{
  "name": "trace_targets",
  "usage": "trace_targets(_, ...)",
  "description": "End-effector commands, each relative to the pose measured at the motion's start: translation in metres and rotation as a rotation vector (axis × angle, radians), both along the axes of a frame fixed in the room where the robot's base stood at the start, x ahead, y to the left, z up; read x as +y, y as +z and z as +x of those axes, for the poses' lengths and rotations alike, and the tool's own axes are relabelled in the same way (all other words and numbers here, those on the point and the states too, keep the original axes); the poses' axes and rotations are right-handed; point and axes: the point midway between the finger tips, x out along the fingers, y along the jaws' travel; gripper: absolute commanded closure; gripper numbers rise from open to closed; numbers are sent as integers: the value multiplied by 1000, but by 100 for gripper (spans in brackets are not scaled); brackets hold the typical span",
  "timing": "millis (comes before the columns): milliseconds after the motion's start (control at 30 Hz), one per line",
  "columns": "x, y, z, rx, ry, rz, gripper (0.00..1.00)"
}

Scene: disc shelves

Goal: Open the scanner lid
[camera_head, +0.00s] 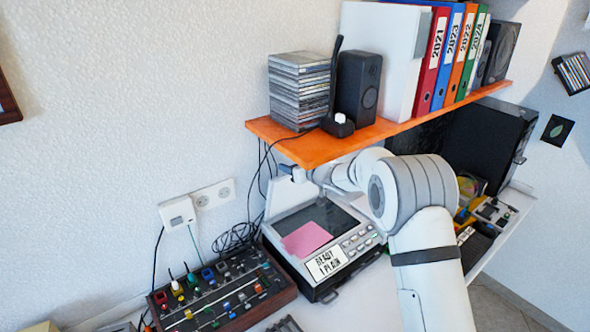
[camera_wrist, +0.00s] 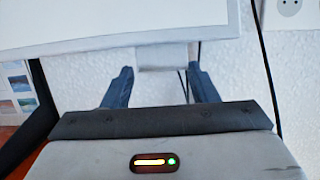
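The scanner (camera_head: 351,273) stands on the white desk with its dark glass (camera_head: 340,218) uncovered. A pink sheet (camera_head: 305,238) lies on the glass. The pale lid (camera_head: 285,197) is raised at the back, near the wall, partly hidden by my arm. My gripper (camera_head: 296,174) is at the lid's upper edge, under the orange shelf. In the wrist view my gripper (camera_wrist: 161,76) is open. Its dark fingers stand apart on both sides of a small pale tab (camera_wrist: 162,58) on the edge of the lid (camera_wrist: 110,22). Whether they touch it I cannot tell.
The orange shelf (camera_head: 312,150) with CD stack (camera_head: 299,88), speaker (camera_head: 358,87) and binders (camera_head: 431,62) hangs close above my gripper. A mixer-like box (camera_head: 222,290) stands left of the scanner. Loose cables hang behind. A black case (camera_head: 488,135) is at the right.

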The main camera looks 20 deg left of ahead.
Motion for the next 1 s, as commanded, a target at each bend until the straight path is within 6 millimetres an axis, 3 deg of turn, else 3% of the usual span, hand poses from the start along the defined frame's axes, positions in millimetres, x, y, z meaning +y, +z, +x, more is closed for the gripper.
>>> trace_targets(200,2,-3,-3,4,4,-4,31)
trace_targets(467,2,-5,-4,6,6,-7,31)
trace_targets(1000,-53,13,-42,6,5,-6,31)
